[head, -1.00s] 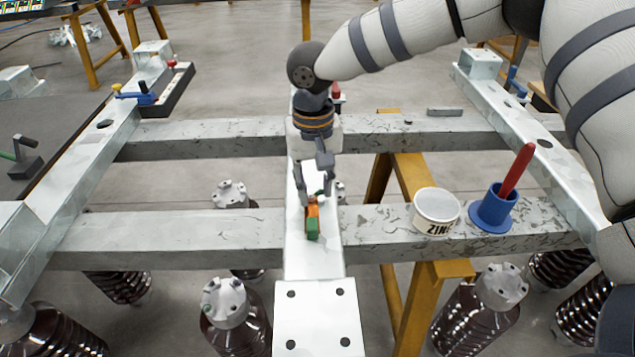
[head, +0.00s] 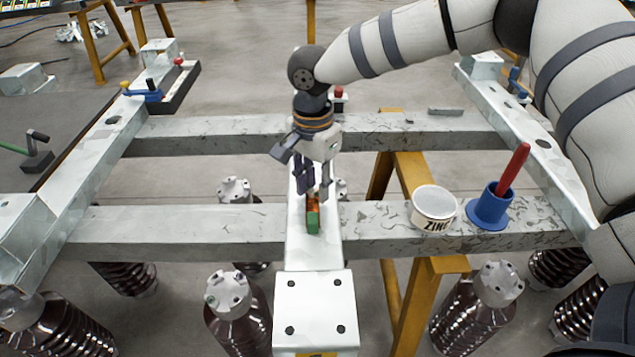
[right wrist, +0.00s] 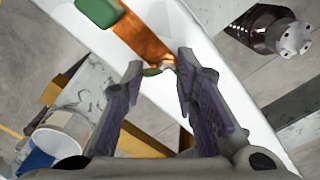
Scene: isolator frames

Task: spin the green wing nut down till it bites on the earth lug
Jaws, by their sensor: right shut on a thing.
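My right gripper (head: 316,192) points down over the white beam (head: 299,245) in the middle. In the right wrist view its two fingers (right wrist: 161,64) are closed about the green wing nut (right wrist: 152,71), of which a small green wing shows at the left fingertip. The wing nut sits at the end of a copper strip (right wrist: 143,38), which I take for the earth lug. The strip also shows in the head view (head: 312,203), with a green block (head: 313,222) at its near end. In the head view the fingers hide the nut. I cannot see whether the nut touches the lug. My left gripper is out of view.
A white zinc tub (head: 433,208) and a blue holder (head: 489,208) with a red handle (head: 514,170) stand on the front grey beam to the right. Ribbed brown insulators (head: 238,315) stand below. A blue-handled tool (head: 143,92) lies at the far left.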

